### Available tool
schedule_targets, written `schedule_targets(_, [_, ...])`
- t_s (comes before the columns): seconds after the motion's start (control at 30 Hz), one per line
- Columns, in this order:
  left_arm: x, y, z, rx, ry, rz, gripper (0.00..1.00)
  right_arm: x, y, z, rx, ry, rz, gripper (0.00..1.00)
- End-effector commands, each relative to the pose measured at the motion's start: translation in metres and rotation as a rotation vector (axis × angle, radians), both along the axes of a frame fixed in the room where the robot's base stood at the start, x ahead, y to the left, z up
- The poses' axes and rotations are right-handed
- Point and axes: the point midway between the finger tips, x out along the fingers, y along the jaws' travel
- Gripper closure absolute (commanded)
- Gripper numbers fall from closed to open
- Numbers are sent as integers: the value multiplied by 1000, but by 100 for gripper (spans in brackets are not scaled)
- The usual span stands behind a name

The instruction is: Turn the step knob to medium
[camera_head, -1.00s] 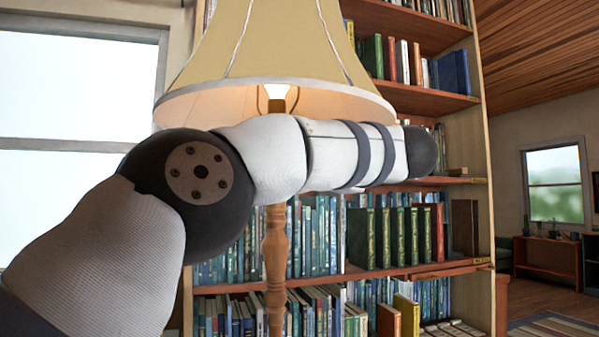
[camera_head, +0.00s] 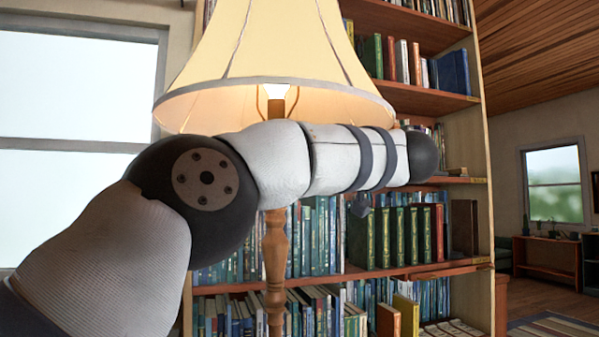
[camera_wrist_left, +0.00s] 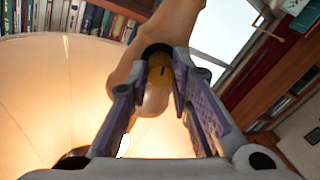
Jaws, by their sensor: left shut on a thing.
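A floor lamp with a cream shade (camera_head: 270,50) and a turned wooden post (camera_head: 275,250) stands in front of the bookcase, and its bulb (camera_head: 276,92) is lit. In the left wrist view, the brass-coloured step knob (camera_wrist_left: 160,74) with a dark mark sits at the lamp's socket. My left gripper (camera_wrist_left: 153,86) has its two fingers on either side of the knob and is shut on it. In the head view my left arm crosses in front of the post and hides the knob and the fingers. My right gripper is in neither view.
A tall bookcase (camera_head: 488,200) full of books stands behind the lamp. A window (camera_head: 75,90) is at the left. Open floor and a striped rug (camera_head: 550,325) lie at the far right. The lamp shade hangs close above my arm.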

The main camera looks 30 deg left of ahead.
Motion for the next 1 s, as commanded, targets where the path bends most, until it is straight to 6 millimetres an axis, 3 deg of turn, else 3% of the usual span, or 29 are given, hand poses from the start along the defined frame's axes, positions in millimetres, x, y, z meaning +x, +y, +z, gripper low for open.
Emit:
schedule_targets(0.4, [0, 0, -2, 73, 194, 1, 100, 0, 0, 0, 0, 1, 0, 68])
schedule_targets(1.0, [1, 0, -2, 86, 230, 0, 100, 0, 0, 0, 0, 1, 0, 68])
